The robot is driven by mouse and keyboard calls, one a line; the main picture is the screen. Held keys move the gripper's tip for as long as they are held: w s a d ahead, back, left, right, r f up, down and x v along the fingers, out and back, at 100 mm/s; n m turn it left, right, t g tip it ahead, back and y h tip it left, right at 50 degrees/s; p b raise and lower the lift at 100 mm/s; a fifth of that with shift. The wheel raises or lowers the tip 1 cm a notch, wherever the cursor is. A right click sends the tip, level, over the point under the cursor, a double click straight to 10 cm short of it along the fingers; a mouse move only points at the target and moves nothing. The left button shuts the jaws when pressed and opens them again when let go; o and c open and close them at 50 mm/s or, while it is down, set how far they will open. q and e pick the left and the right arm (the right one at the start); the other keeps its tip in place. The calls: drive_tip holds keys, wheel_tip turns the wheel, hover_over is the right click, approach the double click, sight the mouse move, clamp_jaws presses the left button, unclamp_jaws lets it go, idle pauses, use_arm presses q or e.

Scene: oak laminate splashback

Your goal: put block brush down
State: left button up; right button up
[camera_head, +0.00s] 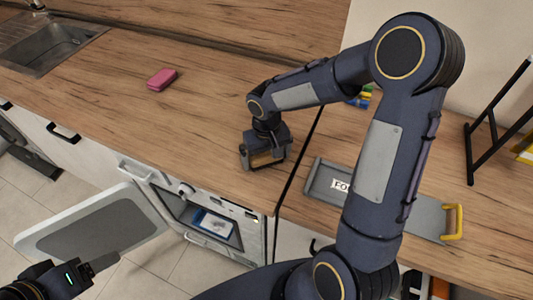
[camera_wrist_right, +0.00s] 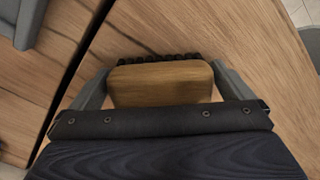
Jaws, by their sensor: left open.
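The block brush (camera_wrist_right: 160,83) has a wooden block and a row of dark bristles at its far side. My right gripper (camera_head: 264,160) is shut on it, one finger against each end in the right wrist view. In the head view the brush (camera_head: 262,158) is low at the worktop (camera_head: 190,120), near its front right edge by the dark seam. I cannot tell whether the bristles touch the wood. My left gripper (camera_head: 103,264) is open at the bottom left, low in front of the cabinets, away from the brush.
A pink sponge (camera_head: 162,79) lies on the worktop left of the brush. A grey tray (camera_head: 425,218) with a yellow handle lies right of the seam. An appliance door (camera_head: 95,228) hangs open below. A sink (camera_head: 45,48) is at the far left.

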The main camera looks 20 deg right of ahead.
sight(266, 153)
wheel_tip(266, 153, up, 12)
drive_tip(key=s+r+m+t+y, duration=0.1)
drive_tip(key=s+t+y, duration=0.2)
drive_tip(key=s, duration=1.6)
drive_tip(key=t, duration=0.2)
drive_tip(key=shift+r+t+y, duration=0.3)
drive_tip(key=shift+r+y, duration=0.1)
drive_tip(key=shift+a, duration=0.1)
